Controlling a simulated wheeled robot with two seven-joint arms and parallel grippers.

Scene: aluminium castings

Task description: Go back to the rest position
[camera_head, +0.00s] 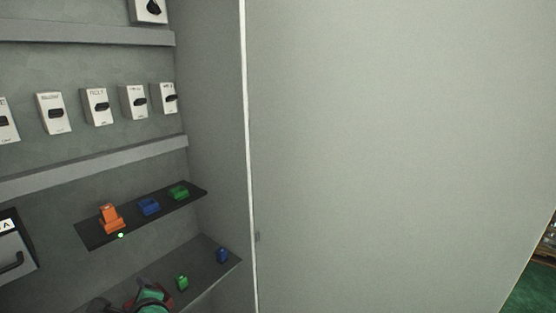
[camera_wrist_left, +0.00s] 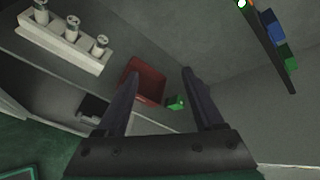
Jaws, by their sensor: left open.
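My left gripper (camera_wrist_left: 160,74) is open in the left wrist view, with its two dark fingers spread and nothing held between them. Beyond the fingers are a red bin (camera_wrist_left: 146,82) and a small green part (camera_wrist_left: 175,102) on a grey surface. In the head view, dark shapes that look like my left gripper show at the bottom edge, over the red bin (camera_head: 130,303); a teal patch shows there too. My right gripper is in neither view.
An upper shelf (camera_head: 95,236) holds an orange part (camera_head: 110,217), a blue part (camera_head: 149,206) and a green part (camera_head: 179,191). Below are a green part (camera_head: 182,282) and a blue part (camera_head: 222,254). Switch boxes (camera_head: 97,106) line the wall. A large pale panel (camera_head: 390,140) fills the right.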

